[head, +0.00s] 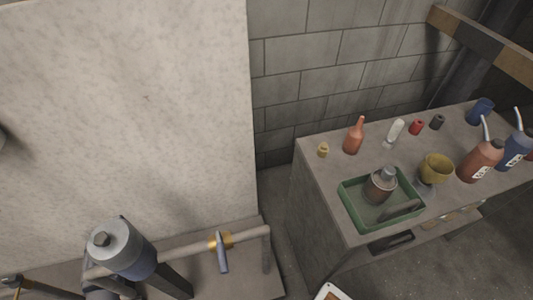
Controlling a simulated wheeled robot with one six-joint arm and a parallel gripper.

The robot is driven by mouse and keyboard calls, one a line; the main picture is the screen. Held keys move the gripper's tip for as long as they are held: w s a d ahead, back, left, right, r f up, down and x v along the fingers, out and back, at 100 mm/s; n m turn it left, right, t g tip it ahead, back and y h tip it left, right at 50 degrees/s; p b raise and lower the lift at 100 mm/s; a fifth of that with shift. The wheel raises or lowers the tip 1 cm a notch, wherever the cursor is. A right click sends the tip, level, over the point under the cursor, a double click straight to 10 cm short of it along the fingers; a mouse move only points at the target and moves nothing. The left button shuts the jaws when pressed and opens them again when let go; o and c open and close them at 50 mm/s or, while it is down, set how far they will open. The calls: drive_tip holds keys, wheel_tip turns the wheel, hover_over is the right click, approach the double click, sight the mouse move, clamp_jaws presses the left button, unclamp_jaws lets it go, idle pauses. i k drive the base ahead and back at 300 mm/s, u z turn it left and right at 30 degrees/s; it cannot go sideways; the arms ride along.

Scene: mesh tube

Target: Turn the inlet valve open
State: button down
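The valve is a brass-coloured body (211,243) on a pale horizontal pipe (248,234) at the lower middle of the head view. Its blue-grey lever (222,257) points down in the picture, across the line of the pipe. Nothing touches the lever. A grey cylinder with a blue lower band (122,247) stands in front of the pipe's left part and hides some of it. I cannot tell whether this cylinder is part of my arm. I see no gripper fingers. No label marks the valve as the inlet.
A pale wall panel (120,110) rises behind the pipe. To the right, a grey workbench (325,190) holds a green tray (351,213), a red bottle (353,138), a yellow cup (436,166) and several other containers. A floor gap separates the pipe's ledge from the bench.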

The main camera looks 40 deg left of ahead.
sight(221, 248)
drive_tip(key=u, duration=0.05)
drive_tip(key=k, duration=1.25)
drive_tip(key=u, duration=2.3)
